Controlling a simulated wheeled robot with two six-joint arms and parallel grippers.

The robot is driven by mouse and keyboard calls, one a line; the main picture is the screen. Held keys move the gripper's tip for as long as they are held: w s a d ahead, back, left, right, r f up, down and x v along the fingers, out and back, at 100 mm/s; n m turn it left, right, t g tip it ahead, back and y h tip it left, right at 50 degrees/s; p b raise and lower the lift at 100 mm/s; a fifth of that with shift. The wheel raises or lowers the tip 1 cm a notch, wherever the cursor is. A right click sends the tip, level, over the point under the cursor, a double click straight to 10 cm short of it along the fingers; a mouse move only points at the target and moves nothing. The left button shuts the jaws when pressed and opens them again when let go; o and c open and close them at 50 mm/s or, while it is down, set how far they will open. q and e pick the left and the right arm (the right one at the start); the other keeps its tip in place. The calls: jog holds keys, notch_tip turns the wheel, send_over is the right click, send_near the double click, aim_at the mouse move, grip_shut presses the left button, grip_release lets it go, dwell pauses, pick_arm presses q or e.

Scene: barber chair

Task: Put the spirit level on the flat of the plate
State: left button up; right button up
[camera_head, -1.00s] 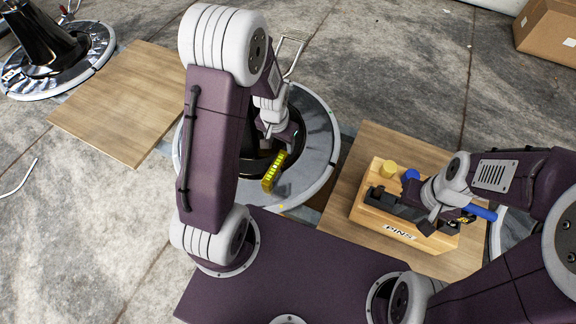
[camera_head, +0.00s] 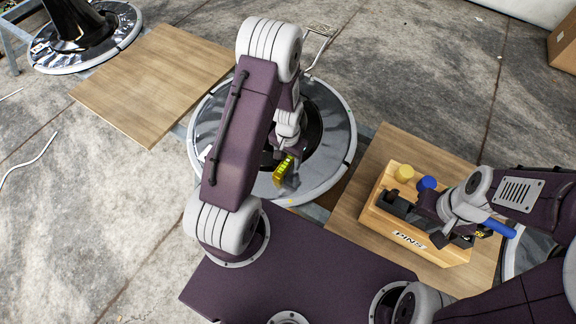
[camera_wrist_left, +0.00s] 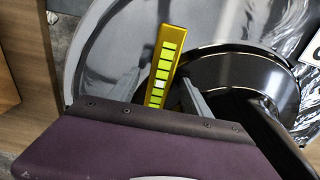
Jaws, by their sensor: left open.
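The yellow spirit level (camera_head: 283,172) is over the round, shiny metal plate (camera_head: 330,165) of the near chair base, on its near side. In the left wrist view the level (camera_wrist_left: 169,50) shows its yellow-green segments against the plate (camera_wrist_left: 105,50) and beside the dark raised centre. My left gripper (camera_head: 287,157) is open, with the level's near end between its two fingers. Whether the level rests fully on the plate is hard to tell. My right gripper (camera_head: 432,208) is at the wooden pin box; its fingers are partly hidden.
The wooden box (camera_head: 410,240) marked PINS holds dark, yellow and blue items and stands on a wooden board (camera_head: 350,205). Another bare board (camera_head: 155,80) lies at left, next to a second chair base (camera_head: 85,55). A thin metal frame (camera_head: 318,45) rises behind the plate.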

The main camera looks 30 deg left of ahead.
pick_arm(q)
notch_tip(320, 180, down, 2)
jog(key=shift+f, duration=0.1)
pick_arm(e)
jog(key=shift+f, duration=0.5)
pick_arm(q)
jog(key=shift+c, duration=1.2)
grip_shut()
